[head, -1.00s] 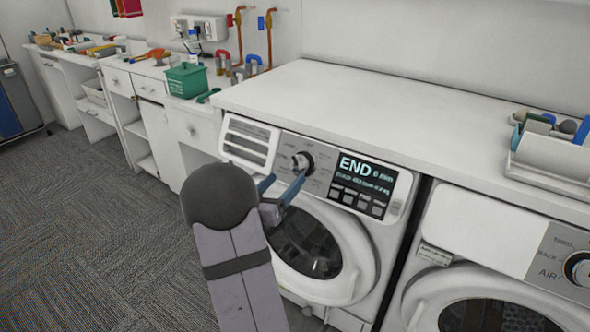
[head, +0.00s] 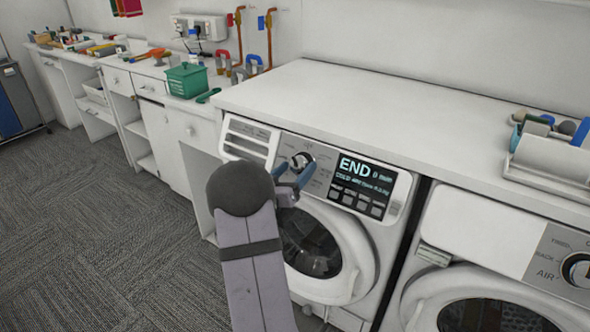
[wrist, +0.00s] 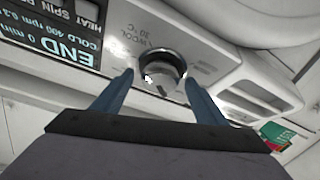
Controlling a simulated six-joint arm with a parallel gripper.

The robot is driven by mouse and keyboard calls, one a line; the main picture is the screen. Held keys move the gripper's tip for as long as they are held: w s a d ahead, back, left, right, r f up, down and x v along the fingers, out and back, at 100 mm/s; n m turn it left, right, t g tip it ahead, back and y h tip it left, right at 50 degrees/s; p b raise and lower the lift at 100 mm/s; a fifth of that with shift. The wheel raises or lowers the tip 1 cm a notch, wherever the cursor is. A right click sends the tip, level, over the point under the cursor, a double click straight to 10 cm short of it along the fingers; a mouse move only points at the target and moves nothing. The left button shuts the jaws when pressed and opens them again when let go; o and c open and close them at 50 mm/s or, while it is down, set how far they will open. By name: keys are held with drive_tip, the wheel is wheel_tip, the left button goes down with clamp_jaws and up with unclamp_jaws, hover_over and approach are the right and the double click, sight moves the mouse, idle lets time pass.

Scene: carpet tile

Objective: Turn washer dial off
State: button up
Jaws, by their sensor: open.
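The washer (head: 330,290) stands under the white counter, its panel facing me. Its dial (head: 301,160) is a dark-ringed silver knob between the detergent drawer and the display (head: 362,185), which reads "END 0 min". The dial also shows in the wrist view (wrist: 162,72), with a dark mark on its face. My gripper (head: 294,172) is open in front of the dial. In the wrist view its two blue fingers (wrist: 160,88) lie to the left and right of the dial. I cannot tell whether either finger touches it.
A second machine (head: 480,235) with its own dial (head: 578,270) stands at the right. A green basket (head: 187,80) and tools lie on the left counter.

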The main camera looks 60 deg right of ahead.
drive_tip(key=c, duration=1)
drive_tip(key=shift+c, duration=0.2)
drive_tip(key=shift+w+f+m, duration=0.1)
drive_tip(key=shift+m, duration=0.3)
drive_tip(key=m+g+b, duration=0.1)
drive_tip(key=m, duration=0.1)
drive_tip(key=m+g+b, duration=0.1)
drive_tip(key=m, duration=0.1)
drive_tip(key=shift+w+g, duration=0.2)
drive_tip(key=shift+g, duration=0.2)
drive_tip(key=m+g, duration=0.1)
drive_tip(key=m, duration=0.2)
drive_tip(key=m+g+y+b, duration=0.1)
drive_tip(key=m+g, duration=0.1)
drive_tip(key=m, duration=0.1)
drive_tip(key=shift+w+m, duration=0.2)
drive_tip(key=shift+m, duration=0.2)
drive_tip(key=o, duration=1)
